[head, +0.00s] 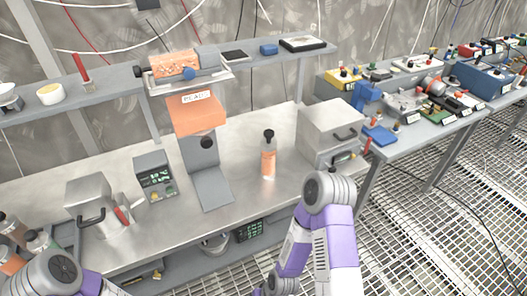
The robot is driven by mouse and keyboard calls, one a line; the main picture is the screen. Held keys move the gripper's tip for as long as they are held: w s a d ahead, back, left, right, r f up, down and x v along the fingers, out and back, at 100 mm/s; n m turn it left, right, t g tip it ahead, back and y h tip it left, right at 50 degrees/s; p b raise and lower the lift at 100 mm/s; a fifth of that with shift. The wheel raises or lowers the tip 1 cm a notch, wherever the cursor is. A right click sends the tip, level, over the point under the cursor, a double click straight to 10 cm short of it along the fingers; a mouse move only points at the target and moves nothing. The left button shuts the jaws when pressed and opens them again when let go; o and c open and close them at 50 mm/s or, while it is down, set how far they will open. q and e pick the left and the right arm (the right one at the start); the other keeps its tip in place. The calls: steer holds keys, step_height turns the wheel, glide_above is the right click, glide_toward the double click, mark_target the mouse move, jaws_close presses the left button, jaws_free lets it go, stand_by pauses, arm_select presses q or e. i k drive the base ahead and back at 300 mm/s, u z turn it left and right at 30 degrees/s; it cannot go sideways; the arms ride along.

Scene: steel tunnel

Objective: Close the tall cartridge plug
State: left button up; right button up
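A tall, narrow orange vessel (268,163) with a dark top (268,135) stands upright on the steel bench, right of the middle. It may be the tall cartridge, but I cannot confirm this. Whether its plug is open or closed is too small to tell. A grey stand (205,175) to its left carries an orange labelled block (197,112) and a dark round knob. My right arm is bent in front of the bench, with its forearm pointing down. My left arm shows at the bottom left.
A grey box with a handle (331,130) stands right of the vessel. A small device with a display (155,177) and another grey box (97,200) stand left. A side table (405,110) at right is crowded. The bench (236,140) is bare around the vessel.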

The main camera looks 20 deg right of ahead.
mark_target(268, 134)
steer(key=k, duration=0.5)
steer(key=z, duration=1.45)
steer(key=i, duration=1.15)
steer(key=u, duration=1.4)
